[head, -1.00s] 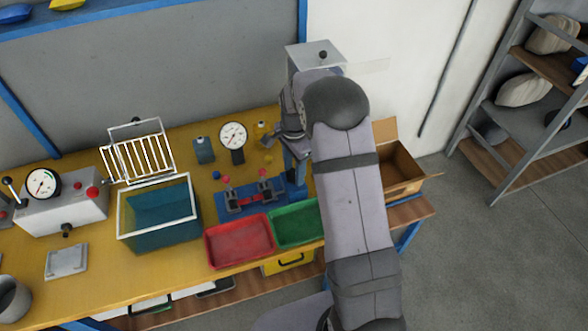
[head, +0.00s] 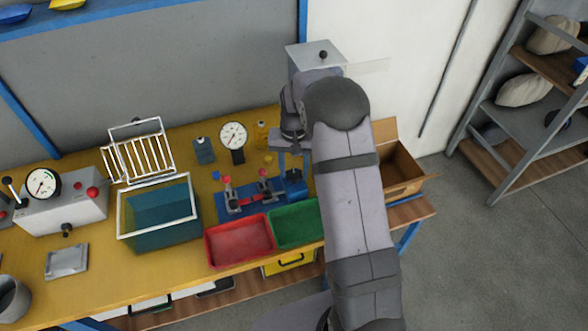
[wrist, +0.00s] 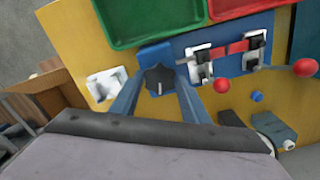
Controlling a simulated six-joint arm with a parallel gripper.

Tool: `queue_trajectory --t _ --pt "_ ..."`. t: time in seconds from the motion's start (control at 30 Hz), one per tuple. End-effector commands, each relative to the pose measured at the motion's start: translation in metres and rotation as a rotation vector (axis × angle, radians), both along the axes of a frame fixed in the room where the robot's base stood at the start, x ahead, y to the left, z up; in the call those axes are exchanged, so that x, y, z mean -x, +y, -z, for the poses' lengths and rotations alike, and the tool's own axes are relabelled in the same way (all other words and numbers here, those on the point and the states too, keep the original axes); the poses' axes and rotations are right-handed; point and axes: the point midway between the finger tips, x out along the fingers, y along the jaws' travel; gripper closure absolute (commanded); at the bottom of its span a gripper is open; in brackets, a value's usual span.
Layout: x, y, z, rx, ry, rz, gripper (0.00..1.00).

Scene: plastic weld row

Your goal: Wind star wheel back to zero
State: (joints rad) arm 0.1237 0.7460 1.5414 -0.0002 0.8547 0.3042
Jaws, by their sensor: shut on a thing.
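The star wheel (wrist: 158,77) is a dark knob with a white mark on a blue block (wrist: 154,53) in the wrist view. My gripper (wrist: 158,88) has its two blue fingers on either side of the wheel and is shut on it. In the head view, the block (head: 296,186) shows at the right end of the blue fixture (head: 236,212), just below my gripper's wrist. The wheel itself is hard to make out there. The fixture carries two toggle clamps with red knobs (wrist: 221,85) and a red strip (wrist: 235,48) across them.
A red tray (head: 238,260) and a green tray (head: 297,241) lie in front of the fixture. A dial gauge (head: 232,135) and small bottles stand behind it. A teal bin (head: 160,238) is to the left. An open cardboard box (head: 405,178) is close on the right of my arm.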

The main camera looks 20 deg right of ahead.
Motion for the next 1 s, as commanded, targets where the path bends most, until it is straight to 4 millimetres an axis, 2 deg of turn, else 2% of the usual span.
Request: queue_trajectory --t 0.4,0.97,1.0 --pt "-0.0005 0.0003 -0.001 -0.001 -0.001 -0.229 0.81" --pt "-0.0007 0.0002 -0.0011 0.0 -0.002 -0.267 0.81" --pt "-0.0008 0.0002 -0.0011 0.0 -0.002 -0.267 0.56"
